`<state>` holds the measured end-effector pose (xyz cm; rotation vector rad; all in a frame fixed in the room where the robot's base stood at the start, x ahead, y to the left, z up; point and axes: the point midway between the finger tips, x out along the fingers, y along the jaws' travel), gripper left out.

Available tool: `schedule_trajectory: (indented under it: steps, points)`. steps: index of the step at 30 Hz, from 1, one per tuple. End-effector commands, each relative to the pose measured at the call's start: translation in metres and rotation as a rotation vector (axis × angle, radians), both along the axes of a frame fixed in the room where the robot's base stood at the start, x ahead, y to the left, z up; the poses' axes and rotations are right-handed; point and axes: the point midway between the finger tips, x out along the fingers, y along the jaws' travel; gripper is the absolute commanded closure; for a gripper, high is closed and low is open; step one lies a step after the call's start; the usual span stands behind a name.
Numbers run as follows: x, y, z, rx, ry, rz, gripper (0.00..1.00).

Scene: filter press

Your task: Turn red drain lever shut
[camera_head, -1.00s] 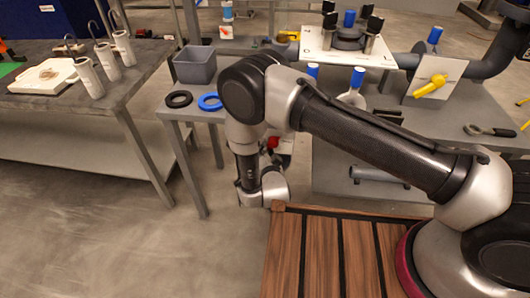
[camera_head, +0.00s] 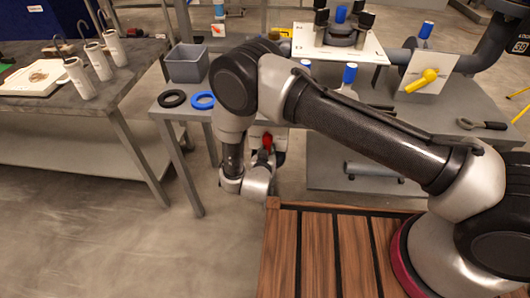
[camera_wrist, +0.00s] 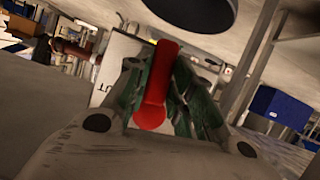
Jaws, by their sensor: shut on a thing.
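The red drain lever (camera_head: 267,142) is in front of a white plate (camera_head: 280,139) below the bench, just behind my wrist in the head view. In the wrist view the red lever (camera_wrist: 156,82) stands nearly upright, leaning slightly right, with a rounded lower end. My gripper (camera_wrist: 162,78) has its dark green fingers on both sides of the lever and is shut on it. The white plate also shows behind the fingers in the wrist view (camera_wrist: 118,62), with partly hidden lettering. In the head view my arm hides most of the gripper.
A grey bin (camera_head: 187,64), a black ring (camera_head: 172,98) and a blue ring (camera_head: 202,100) sit on the small bench above my wrist. A yellow lever (camera_head: 421,80) is on a white plate at right. Open floor lies at lower left.

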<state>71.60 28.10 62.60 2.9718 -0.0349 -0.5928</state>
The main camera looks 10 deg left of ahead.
Motion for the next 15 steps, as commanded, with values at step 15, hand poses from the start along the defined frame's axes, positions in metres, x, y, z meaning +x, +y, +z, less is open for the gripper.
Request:
schedule_trajectory:
  steps: [15]
  points:
    - [0.000,-0.017,0.006,-0.459,-0.001,-0.001,1.00]
